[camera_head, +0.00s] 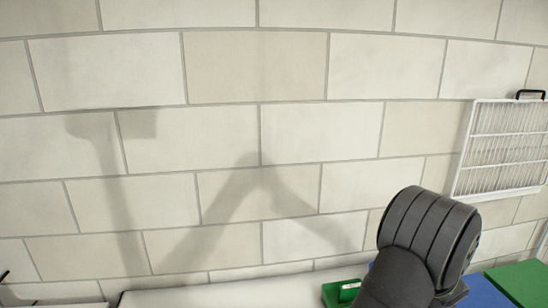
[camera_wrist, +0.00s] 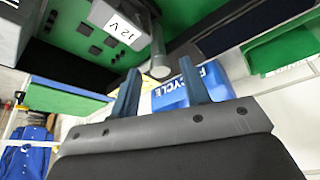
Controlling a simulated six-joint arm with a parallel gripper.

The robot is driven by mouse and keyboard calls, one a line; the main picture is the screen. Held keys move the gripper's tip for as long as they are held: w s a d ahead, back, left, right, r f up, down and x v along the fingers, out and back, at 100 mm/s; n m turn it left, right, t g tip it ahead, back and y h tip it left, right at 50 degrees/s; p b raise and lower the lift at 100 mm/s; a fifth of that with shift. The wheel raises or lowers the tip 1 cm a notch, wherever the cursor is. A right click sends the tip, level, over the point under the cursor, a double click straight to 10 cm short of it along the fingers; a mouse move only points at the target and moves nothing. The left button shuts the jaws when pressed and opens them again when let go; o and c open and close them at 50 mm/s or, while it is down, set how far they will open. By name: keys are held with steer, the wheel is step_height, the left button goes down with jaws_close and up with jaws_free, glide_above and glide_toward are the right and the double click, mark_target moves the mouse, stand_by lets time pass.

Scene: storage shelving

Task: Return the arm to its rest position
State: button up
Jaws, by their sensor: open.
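My gripper (camera_wrist: 160,84) shows in the wrist view with its two dark fingers spread wide apart. I see nothing held between them. A blue bin (camera_wrist: 212,82) with white lettering, partly readable as "CYCLE", lies beyond the fingers and is partly hidden by the right one. In the head view my dark arm rises at the lower right, in front of the block wall (camera_head: 255,80). My gripper is not visible in the head view.
A white wire rack (camera_head: 508,147) hangs on the wall at right. Green items (camera_head: 340,291) and a green panel (camera_head: 525,281) sit low at right. A white surface (camera_head: 230,294) runs along the bottom. The wrist view shows a grey box (camera_wrist: 118,24) marked "12V" and a green tray (camera_wrist: 283,45).

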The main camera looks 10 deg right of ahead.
steer(key=shift+a+m+g+h, duration=0.1)
steer(key=shift+m+g+h, duration=0.25)
steer(key=shift+m, duration=0.75)
